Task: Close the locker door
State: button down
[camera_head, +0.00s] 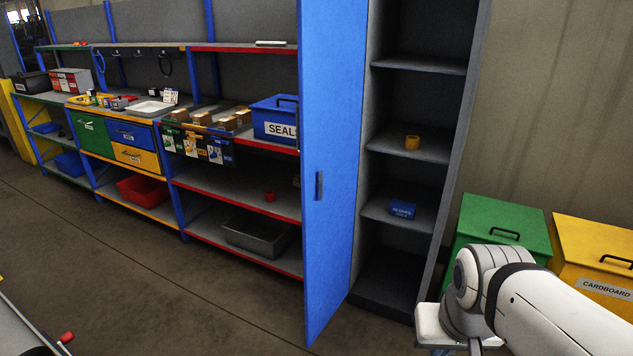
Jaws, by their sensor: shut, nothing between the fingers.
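The locker (360,294) is a tall grey cabinet right of centre, with its inside and shelves showing. Its blue door (333,150) stands wide open, swung out from the locker's left side toward me. A small dark handle (319,185) sits midway up the door's face, near its left edge. My white arm reaches in from the lower right, in front of the bins and right of the locker's base. My gripper's fingers do not show. No part of my arm visibly touches the door.
Inside the locker are a yellow ring-like item (412,142) and a blue box (402,208). A green bin (503,222) and a yellow cardboard bin (597,245) stand to the right. Shelving with a blue seals bin (273,115) lines the left. The floor (170,270) before the shelving is clear.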

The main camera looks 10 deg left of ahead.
aim_at(331, 34)
jog(key=i, duration=0.9)
